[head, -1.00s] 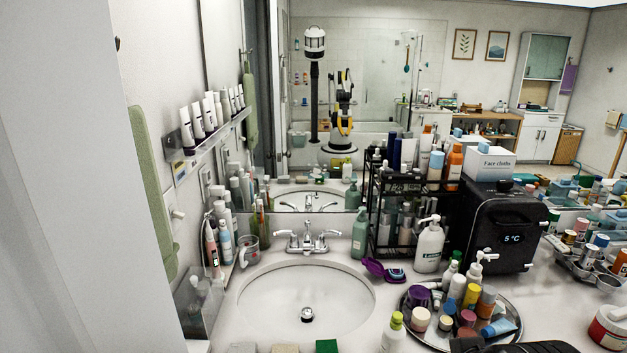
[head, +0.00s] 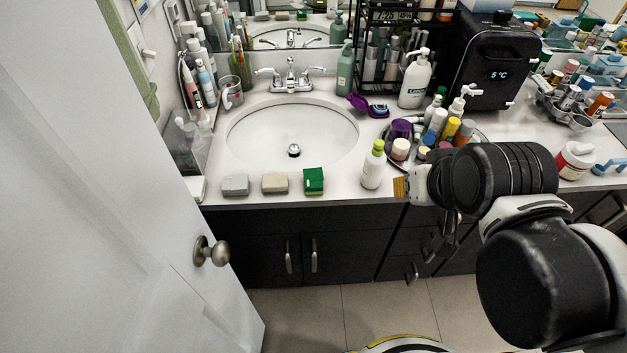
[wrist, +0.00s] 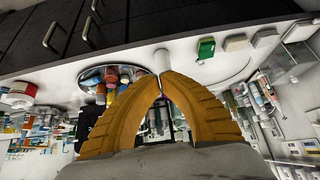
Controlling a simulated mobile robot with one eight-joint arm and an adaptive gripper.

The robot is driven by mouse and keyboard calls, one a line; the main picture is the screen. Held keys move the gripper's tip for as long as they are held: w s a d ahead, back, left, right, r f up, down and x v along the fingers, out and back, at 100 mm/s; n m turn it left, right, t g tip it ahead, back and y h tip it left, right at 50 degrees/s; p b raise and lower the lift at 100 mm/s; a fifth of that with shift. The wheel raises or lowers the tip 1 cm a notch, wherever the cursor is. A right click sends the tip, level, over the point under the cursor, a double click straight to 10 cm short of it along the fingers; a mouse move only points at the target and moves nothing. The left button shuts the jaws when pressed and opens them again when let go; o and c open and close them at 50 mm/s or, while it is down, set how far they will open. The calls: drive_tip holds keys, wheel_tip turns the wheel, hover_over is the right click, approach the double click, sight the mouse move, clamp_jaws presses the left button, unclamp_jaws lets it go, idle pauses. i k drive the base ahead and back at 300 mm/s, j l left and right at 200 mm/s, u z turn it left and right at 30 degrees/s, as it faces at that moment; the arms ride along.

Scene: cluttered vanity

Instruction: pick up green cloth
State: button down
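A pale green cloth (head: 133,50) hangs on the wall at the upper left of the head view; only its lower strip shows, the rest cut off by the frame. I cannot make it out in the wrist view. My gripper (head: 400,187) is at the counter's front edge, right of the sink and far from the cloth. In the wrist view its orange fingers (wrist: 163,78) curve together at the tips, with nothing held between them. A green block, sponge-like (head: 313,181), sits on the counter's front edge, left of the gripper; it also shows in the wrist view (wrist: 206,48).
A white bottle with a green cap (head: 373,166) stands close left of the gripper. Grey (head: 235,185) and beige (head: 275,184) blocks lie before the sink (head: 292,137). A tray of bottles and a black appliance (head: 493,62) crowd the right. A white door (head: 130,210) fills the left.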

sight(312, 178)
drive_tip(key=i+l+u, duration=0.15)
drive_tip(key=u, duration=0.3)
drive_tip(key=i+l+u, duration=0.1)
drive_tip(key=u, duration=0.3)
drive_tip(key=l+u, duration=0.6)
drive_tip(key=u, duration=0.3)
drive_tip(key=i+l, duration=0.05)
